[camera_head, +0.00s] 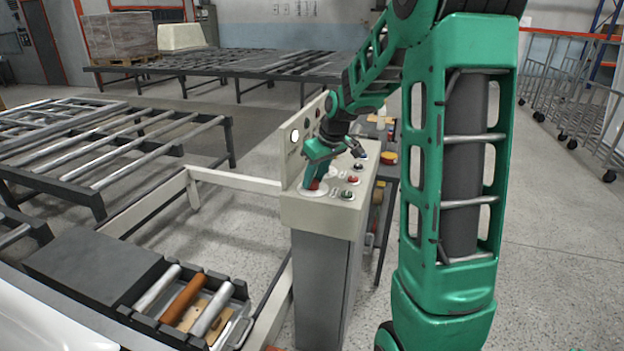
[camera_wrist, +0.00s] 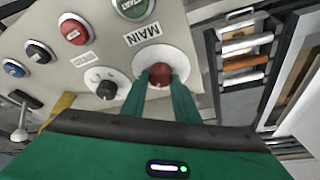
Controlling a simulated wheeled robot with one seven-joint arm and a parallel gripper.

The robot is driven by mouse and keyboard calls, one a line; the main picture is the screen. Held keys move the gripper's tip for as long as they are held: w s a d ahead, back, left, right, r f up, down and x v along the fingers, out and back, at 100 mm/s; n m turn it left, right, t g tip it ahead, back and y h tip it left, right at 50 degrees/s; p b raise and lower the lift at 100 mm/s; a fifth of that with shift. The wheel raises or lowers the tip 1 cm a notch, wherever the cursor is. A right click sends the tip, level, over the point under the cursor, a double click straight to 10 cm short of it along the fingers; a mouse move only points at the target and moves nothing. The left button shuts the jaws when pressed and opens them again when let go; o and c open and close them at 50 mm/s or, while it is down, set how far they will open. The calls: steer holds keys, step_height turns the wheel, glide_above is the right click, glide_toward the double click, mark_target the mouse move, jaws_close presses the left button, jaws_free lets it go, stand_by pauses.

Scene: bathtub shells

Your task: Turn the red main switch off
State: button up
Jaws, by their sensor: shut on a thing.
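The red main switch (camera_wrist: 160,75) sits on a round white plate under the label MAIN in the wrist view. My gripper (camera_wrist: 161,80) has its two green fingers on either side of the red knob and is shut on it. In the head view my gripper (camera_head: 312,184) reaches down to the near left corner of the control panel (camera_head: 318,206), and only a little of the red switch (camera_head: 314,186) shows beside the fingers. The knob's exact angle is hard to tell.
Beside the switch are a black rotary knob (camera_wrist: 107,88), a red button (camera_wrist: 74,30), a green START button (camera_wrist: 130,5) and a blue button (camera_wrist: 14,68). A raised panel with a white lamp (camera_head: 295,135) stands behind my gripper. Roller conveyors (camera_head: 110,150) lie left.

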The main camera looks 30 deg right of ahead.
steer(key=n, duration=0.2)
steer(key=n+y, duration=0.1)
steer(key=n, duration=0.1)
steer(key=shift+w+d+n+y, duration=0.15)
steer(key=shift+n+y, duration=0.15)
steer(key=shift+w+d+r+n+g+y, duration=0.1)
steer(key=shift+n+g+y, duration=0.25)
steer(key=shift+n, duration=0.6)
steer(key=shift+n+g+y, duration=0.25)
steer(key=shift+n+g, duration=0.1)
steer(key=shift+n, duration=0.6)
steer(key=shift+d, duration=0.1)
steer(key=o, duration=1)
steer(key=shift+o, duration=0.3)
steer(key=v, duration=1)
steer(key=shift+r, duration=0.3)
